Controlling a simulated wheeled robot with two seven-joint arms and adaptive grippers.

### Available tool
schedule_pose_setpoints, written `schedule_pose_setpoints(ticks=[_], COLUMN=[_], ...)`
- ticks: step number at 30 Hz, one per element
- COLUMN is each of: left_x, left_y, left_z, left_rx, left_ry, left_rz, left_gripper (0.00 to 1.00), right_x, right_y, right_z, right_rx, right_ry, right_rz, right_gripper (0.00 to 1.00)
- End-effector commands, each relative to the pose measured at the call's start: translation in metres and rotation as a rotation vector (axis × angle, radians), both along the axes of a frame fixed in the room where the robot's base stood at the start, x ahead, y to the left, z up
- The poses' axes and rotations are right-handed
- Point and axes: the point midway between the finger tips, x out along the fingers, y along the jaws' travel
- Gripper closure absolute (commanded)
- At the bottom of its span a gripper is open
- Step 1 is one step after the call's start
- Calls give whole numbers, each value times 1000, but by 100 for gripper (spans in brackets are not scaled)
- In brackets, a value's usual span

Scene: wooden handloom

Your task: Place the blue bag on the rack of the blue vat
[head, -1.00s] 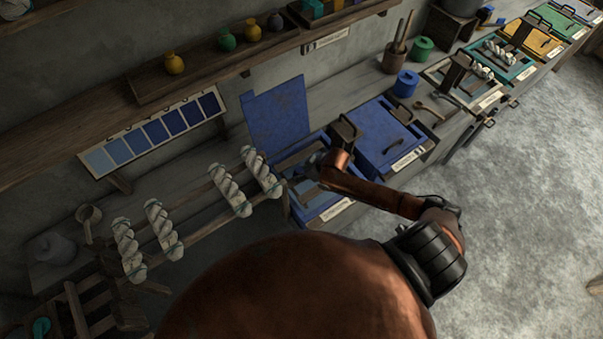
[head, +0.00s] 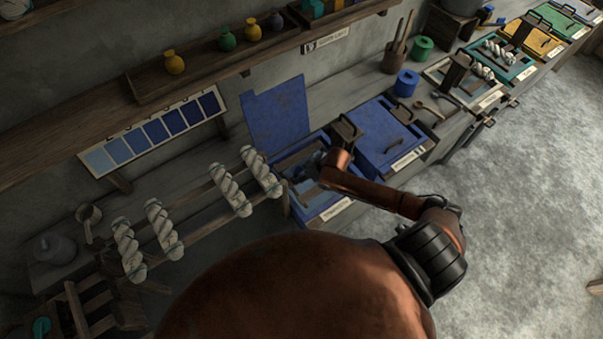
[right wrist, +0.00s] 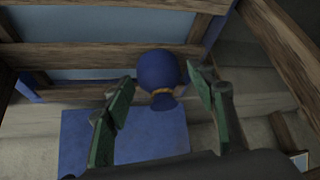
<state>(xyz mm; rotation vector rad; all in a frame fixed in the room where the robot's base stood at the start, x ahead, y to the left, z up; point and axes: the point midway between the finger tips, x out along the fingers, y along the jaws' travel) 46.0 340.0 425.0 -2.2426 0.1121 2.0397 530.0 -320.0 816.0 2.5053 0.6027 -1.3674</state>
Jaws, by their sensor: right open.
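The blue bag (right wrist: 157,68), round with a yellow tie at its neck, shows in the right wrist view beside the wooden rack (right wrist: 100,55) of the blue vat. Whether its weight rests on the rack bars is hard to tell. My right gripper (right wrist: 158,84) is open, with a green-padded finger on each side of the bag and small gaps between. In the head view the right gripper (head: 307,166) is over the open blue vat (head: 325,207), partly hidden by my wrist; the bag cannot be made out clearly there. My left gripper is not in view.
A blue lid (head: 278,112) leans against the wall behind the vat. A closed blue vat (head: 385,135) stands to the right. A wooden stand with several white skeins (head: 230,190) is close on the left. A shelf (head: 200,75) runs along the wall above.

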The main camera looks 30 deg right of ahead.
Motion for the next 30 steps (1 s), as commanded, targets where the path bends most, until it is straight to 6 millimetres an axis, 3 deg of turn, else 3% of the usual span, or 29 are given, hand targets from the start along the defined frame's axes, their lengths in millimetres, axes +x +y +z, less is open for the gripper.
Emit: schedule_pose_setpoints(ticks=[16,21,30], left_x=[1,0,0], left_y=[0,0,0], left_z=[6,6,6], left_rx=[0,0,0], left_ry=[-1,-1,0], left_rz=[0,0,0], left_gripper=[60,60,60], right_x=[-49,-56,-56], right_y=[-26,-29,-29], right_z=[85,96,98], right_rx=[-2,-1,0], right_ry=[0,2,1], right_rz=[0,-1,-1], right_gripper=[48,48,48])
